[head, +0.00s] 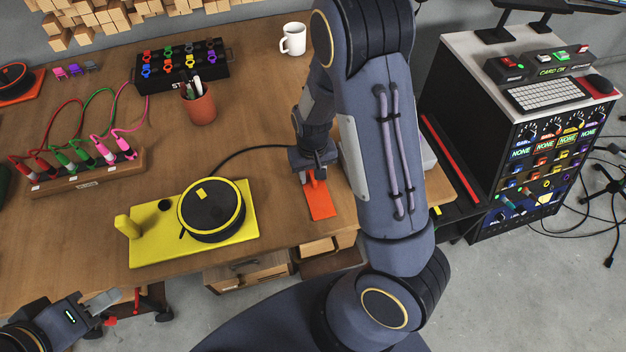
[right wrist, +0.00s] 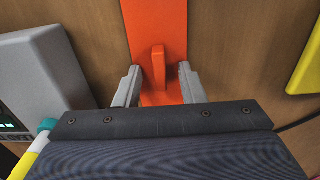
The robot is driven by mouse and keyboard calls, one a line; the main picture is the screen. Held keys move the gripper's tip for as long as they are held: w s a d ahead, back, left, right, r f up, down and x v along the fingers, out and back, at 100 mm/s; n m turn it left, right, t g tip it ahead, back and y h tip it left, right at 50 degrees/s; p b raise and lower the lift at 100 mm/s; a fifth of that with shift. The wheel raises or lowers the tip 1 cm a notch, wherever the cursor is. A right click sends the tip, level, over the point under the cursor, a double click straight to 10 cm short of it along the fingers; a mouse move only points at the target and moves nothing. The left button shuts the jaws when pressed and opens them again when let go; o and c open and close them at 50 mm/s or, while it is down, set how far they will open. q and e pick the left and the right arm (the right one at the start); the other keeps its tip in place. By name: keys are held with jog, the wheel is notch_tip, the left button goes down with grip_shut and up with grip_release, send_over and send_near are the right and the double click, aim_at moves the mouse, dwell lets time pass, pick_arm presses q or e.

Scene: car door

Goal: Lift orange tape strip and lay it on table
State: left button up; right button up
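The orange tape strip (head: 320,203) lies flat on the wooden table near its front edge, with a raised orange tab on it. It also shows in the right wrist view (right wrist: 157,25). My right gripper (head: 312,174) is over the tab end of the strip, pointing down. In the right wrist view, its fingers (right wrist: 157,82) stand open on both sides of the tab (right wrist: 158,66), with a gap on each side. My left gripper (head: 108,310) is at the lower left, off the table's front edge, empty, and its fingers look apart.
A yellow board with a round black disc (head: 211,210) lies left of the strip. A grey device (right wrist: 38,75) is beside the strip in the right wrist view. A red cup with pens (head: 198,104), a white mug (head: 293,39) and a cable rack (head: 85,173) stand farther off.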

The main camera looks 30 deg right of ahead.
jog(key=shift+c, duration=0.3)
grip_shut()
